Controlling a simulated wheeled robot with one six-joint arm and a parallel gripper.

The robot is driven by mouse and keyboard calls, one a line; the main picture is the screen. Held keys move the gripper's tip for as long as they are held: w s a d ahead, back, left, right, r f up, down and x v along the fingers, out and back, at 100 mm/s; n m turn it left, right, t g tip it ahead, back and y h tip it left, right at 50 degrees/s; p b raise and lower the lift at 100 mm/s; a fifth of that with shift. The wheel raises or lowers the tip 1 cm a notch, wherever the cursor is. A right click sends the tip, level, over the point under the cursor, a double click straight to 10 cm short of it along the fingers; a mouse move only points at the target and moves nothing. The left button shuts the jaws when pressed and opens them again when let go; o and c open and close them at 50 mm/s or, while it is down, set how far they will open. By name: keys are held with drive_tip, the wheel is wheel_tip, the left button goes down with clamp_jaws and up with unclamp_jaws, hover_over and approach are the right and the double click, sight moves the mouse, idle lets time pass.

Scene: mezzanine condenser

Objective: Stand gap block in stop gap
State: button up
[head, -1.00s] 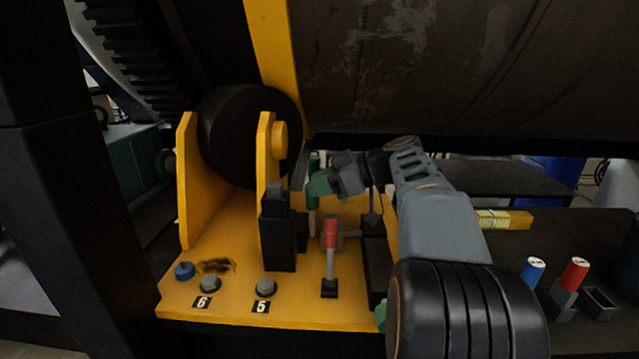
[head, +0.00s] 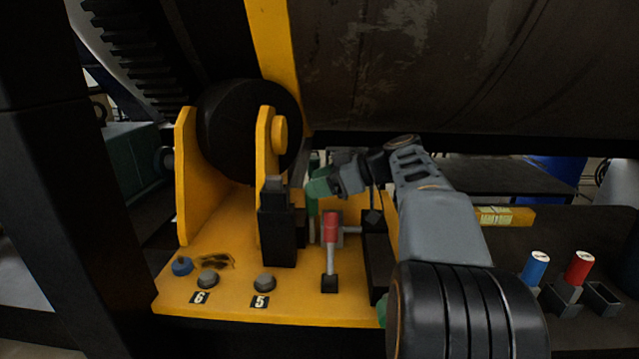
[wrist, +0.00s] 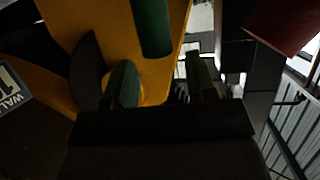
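My gripper (head: 316,188) has green fingertips and is over the yellow machine base, right of the black roller. In the wrist view, its two fingers (wrist: 163,84) are apart with nothing visible between them. A green upright piece (wrist: 152,25) stands beyond the fingers, and it also shows just behind the gripper in the head view (head: 313,206). I cannot tell whether this is the gap block. The stop gap cannot be made out with certainty.
A red-handled lever (head: 330,228) stands below the gripper. Round knobs labelled 6 (head: 208,279) and 5 (head: 264,282) are at the front. The black roller (head: 232,130) is left. Blue (head: 537,268) and red (head: 580,267) cylinders and a yellow bar (head: 505,216) are right.

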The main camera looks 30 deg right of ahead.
drive_tip(key=shift+o, duration=0.2)
drive_tip(key=r+v, duration=0.1)
drive_tip(key=v, duration=1.1)
drive_tip(key=shift+b, duration=0.45)
